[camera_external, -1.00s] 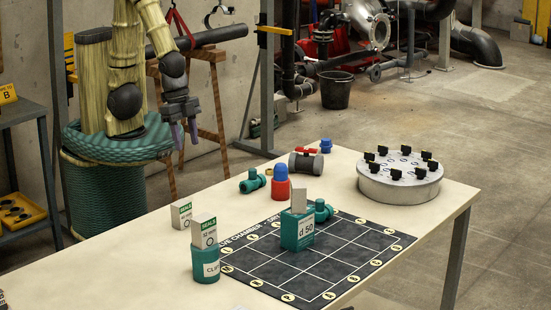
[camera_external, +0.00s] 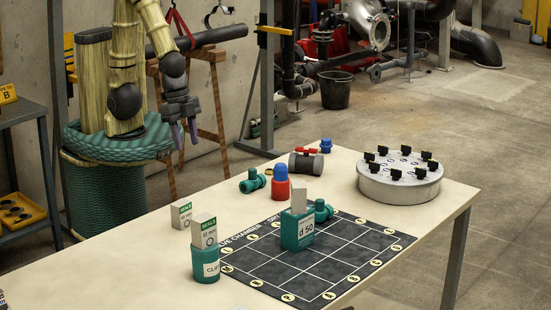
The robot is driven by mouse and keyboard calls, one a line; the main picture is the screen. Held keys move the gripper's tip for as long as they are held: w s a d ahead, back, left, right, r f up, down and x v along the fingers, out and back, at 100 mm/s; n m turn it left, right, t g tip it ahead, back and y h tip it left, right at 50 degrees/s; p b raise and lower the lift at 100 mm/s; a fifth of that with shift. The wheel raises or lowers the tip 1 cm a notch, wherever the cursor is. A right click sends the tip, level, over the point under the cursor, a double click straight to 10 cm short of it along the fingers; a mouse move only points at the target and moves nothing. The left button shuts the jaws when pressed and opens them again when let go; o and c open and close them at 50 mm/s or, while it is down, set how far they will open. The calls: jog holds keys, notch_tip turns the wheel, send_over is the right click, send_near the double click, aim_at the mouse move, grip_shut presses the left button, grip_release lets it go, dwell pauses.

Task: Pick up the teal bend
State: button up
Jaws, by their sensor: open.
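One teal fitting (camera_external: 252,181) lies on the table towards the back, left of a red and blue bottle. Another teal fitting (camera_external: 321,211) sits at the back edge of the dark grid mat, partly hidden behind the teal "d 50" box. Both are small here, and I cannot tell for sure which is the bend. My gripper (camera_external: 185,134) is open and empty, pointing down. It appears to the left of both fittings and above the table's height, apart from everything on it.
The teal "d 50" holder (camera_external: 297,232) stands on the grid mat (camera_external: 345,262). Boxes and a teal cup (camera_external: 206,268) stand at the front left. The red and blue bottle (camera_external: 281,188), a grey valve (camera_external: 306,163) and a round grey drum (camera_external: 400,187) stand behind. The left tabletop is clear.

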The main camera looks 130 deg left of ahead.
jog(key=shift+o, duration=0.4)
jog(key=shift+r, duration=0.1)
jog(key=w+v, duration=0.1)
jog(key=v, duration=0.3)
jog(key=w+f+n+g+h+b, duration=0.15)
jog(key=w+n+h+b, duration=0.35)
jog(key=w+n, duration=0.9)
notch_tip(320, 180, up, 2)
jog(key=n+t+h+b, duration=0.5)
jog(key=n+t+h, duration=0.2)
jog(key=n+h, duration=0.3)
send_over(321, 199)
jog(key=v, duration=0.4)
jog(key=m+h, duration=0.1)
jog(key=f, duration=1.8)
jog(key=shift+s+a+f, duration=0.15)
jog(key=shift+a+f, duration=0.05)
jog(key=shift+a, duration=0.15)
jog(key=shift+f, duration=0.4)
